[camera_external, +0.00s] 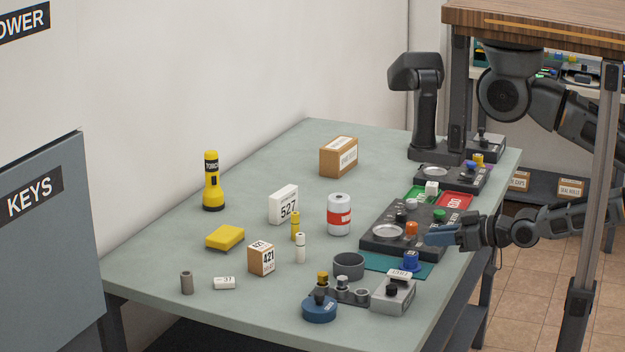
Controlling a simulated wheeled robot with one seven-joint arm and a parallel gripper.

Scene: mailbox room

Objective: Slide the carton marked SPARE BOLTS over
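A brown carton (338,158) with white labels on its top and front stands toward the back of the grey-green table (285,170). Its front lettering is too small to read surely; it may be the SPARE BOLTS carton. My gripper (432,237) reaches in from the right, pointing left, over or beside the dark control panel (384,245) near the table's right edge. It is well apart from the carton, to the right and nearer the camera. I see nothing held in it, and the gap between its fingers does not show clearly.
A white can with a red band (339,217) and a white box marked 527 (283,205) stand nearer the camera than the carton. A yellow torch (212,182) stands at left. Red and green trays (455,201) lie right. The table around the carton is clear.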

